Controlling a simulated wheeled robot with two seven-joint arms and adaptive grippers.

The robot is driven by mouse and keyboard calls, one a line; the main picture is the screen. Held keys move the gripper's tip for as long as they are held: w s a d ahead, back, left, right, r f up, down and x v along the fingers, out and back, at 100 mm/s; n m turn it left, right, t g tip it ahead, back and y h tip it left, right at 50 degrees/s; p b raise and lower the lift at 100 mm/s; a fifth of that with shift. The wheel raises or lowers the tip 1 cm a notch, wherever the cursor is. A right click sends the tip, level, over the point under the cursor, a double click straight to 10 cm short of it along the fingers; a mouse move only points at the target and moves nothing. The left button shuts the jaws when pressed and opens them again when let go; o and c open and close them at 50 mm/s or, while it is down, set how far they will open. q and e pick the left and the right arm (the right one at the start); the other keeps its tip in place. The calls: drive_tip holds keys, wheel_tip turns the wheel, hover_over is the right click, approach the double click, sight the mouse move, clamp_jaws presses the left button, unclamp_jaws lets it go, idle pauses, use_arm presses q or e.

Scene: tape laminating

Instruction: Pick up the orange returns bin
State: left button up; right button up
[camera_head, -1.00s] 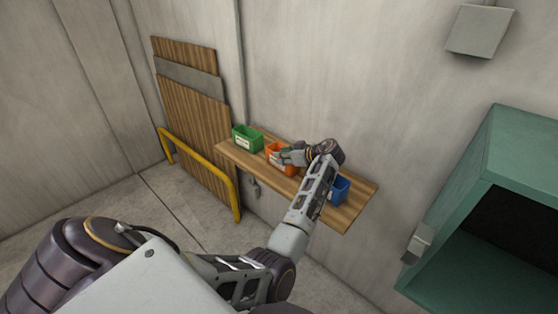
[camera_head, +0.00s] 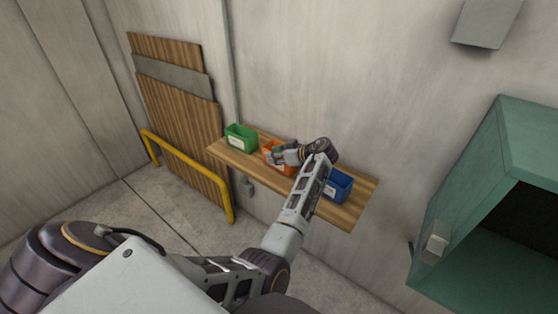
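The orange bin (camera_head: 270,164) stands on a wooden wall shelf (camera_head: 232,157), between a green bin (camera_head: 240,136) on its left and a blue bin (camera_head: 339,186) on its right. My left arm reaches over the shelf from below. My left gripper (camera_head: 274,156) is at the orange bin and covers part of it, its fingers pointing left at the bin's upper part. The fingers are small in the picture, so I cannot tell whether they are closed on the bin. My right gripper is not in view.
Striped boards (camera_head: 180,120) lean on the wall at left behind a yellow rail (camera_head: 190,172). A teal open cabinet (camera_head: 470,190) stands at the right. A grey box (camera_head: 487,24) is on the wall above. The shelf's front right end is bare.

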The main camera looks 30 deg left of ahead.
use_arm(q)
drive_tip(key=shift+d, duration=0.15)
clamp_jaws()
drive_tip(key=shift+r, duration=0.15)
idle(0.4)
drive_tip(key=shift+r+b, duration=0.55)
drive_tip(key=shift+r, duration=4.4)
